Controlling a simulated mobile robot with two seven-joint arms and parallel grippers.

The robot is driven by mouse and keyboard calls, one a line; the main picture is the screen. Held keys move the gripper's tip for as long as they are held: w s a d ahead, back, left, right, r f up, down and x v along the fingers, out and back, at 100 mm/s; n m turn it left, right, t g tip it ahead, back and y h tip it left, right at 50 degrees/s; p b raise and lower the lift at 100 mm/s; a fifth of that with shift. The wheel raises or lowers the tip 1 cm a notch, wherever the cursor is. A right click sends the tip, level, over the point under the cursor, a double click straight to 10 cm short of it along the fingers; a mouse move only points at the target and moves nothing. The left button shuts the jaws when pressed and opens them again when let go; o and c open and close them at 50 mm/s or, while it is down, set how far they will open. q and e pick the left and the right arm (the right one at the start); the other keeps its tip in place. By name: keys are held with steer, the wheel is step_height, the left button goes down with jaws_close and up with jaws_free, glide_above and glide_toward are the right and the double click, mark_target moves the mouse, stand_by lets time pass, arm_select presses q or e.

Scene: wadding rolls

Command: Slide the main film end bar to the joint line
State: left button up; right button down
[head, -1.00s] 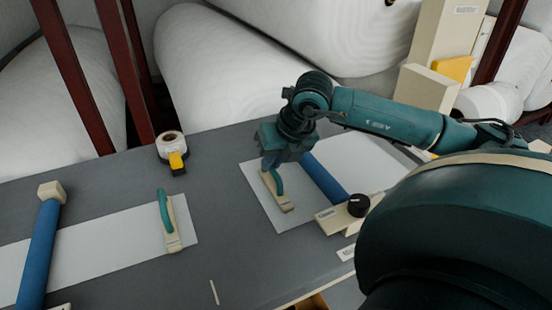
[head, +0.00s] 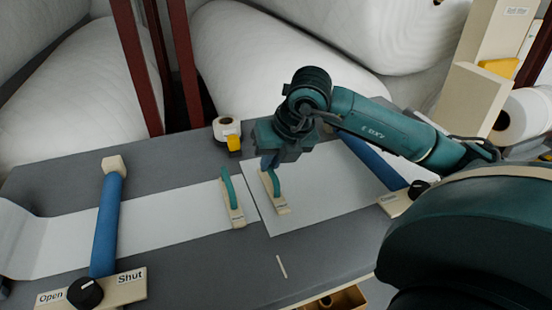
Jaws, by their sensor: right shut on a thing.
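My right gripper (head: 270,163) is shut on the green handle of the right-hand end bar (head: 275,193), a cream bar lying on the edge part of the right white film (head: 325,190). A second cream end bar with a green handle (head: 232,200) lies just left of it, on the end of the left white film (head: 150,228). The two film edges are close together; I cannot tell whether they touch. My left gripper is out of view.
A blue roller (head: 107,225) crosses the left film, with a knob (head: 85,292) on an Open/Shut plate. Another blue roller (head: 375,162) crosses the right film. A tape dispenser (head: 229,133) stands behind the bars.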

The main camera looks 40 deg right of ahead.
steer(key=shift+a, duration=0.2)
steer(key=c, duration=1.5)
jaws_free()
steer(key=shift+a, duration=0.1)
steer(key=shift+o, duration=0.2)
steer(key=shift+r, duration=0.1)
steer(key=shift+s+r, duration=0.1)
steer(key=shift+r, duration=0.15)
steer(key=v, duration=1.2)
steer(key=shift+r, duration=0.15)
steer(key=shift+s, duration=0.1)
